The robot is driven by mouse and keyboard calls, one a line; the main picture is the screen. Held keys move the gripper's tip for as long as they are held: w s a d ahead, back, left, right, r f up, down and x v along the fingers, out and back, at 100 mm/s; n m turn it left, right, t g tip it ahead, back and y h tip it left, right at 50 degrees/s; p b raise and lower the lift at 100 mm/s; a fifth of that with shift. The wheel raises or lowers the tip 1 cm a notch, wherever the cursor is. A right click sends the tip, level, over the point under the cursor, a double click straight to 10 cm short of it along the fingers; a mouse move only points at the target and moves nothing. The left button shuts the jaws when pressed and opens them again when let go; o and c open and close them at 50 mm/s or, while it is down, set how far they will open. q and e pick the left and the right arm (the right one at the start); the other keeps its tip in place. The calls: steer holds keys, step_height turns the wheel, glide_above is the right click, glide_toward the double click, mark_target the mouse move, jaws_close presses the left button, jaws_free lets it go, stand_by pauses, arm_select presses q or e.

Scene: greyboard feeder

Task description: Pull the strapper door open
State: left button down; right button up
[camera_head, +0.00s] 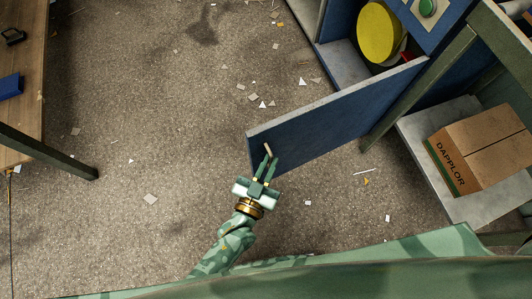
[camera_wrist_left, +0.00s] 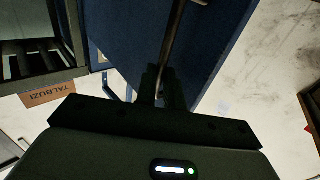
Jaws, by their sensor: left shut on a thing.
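The strapper door (camera_head: 325,118) is a blue panel with a pale top edge. In the head view it stands swung out from the blue strapper cabinet (camera_head: 337,20), its free end towards the left, and the inside shows behind it. A thin pale handle (camera_head: 267,148) is on its near face by the free end. My left gripper (camera_head: 266,163) is shut on the handle. In the left wrist view the handle (camera_wrist_left: 174,35) runs up from between the fingers (camera_wrist_left: 163,85), in front of the blue door (camera_wrist_left: 212,45). My right gripper is in neither view.
A yellow round reel (camera_head: 377,32) sits inside the cabinet, near a green button (camera_head: 427,7). A DAPPLOR carton (camera_head: 482,145) rests on a grey shelf (camera_head: 425,145) at right. A wooden table (camera_head: 28,120) stands far left. Open floor with paper scraps lies between.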

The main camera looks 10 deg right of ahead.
arm_select(q)
steer(key=shift+s+d+r, duration=0.1)
steer(key=shift+s+d, duration=0.05)
steer(key=shift+d, duration=0.2)
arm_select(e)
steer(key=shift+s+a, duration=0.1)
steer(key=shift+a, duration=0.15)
arm_select(q)
steer(key=c, duration=1.5)
jaws_free()
steer(key=shift+d, duration=0.15)
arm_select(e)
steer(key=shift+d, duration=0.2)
arm_select(q)
steer(key=shift+a, duration=0.2)
steer(key=shift+a, duration=0.1)
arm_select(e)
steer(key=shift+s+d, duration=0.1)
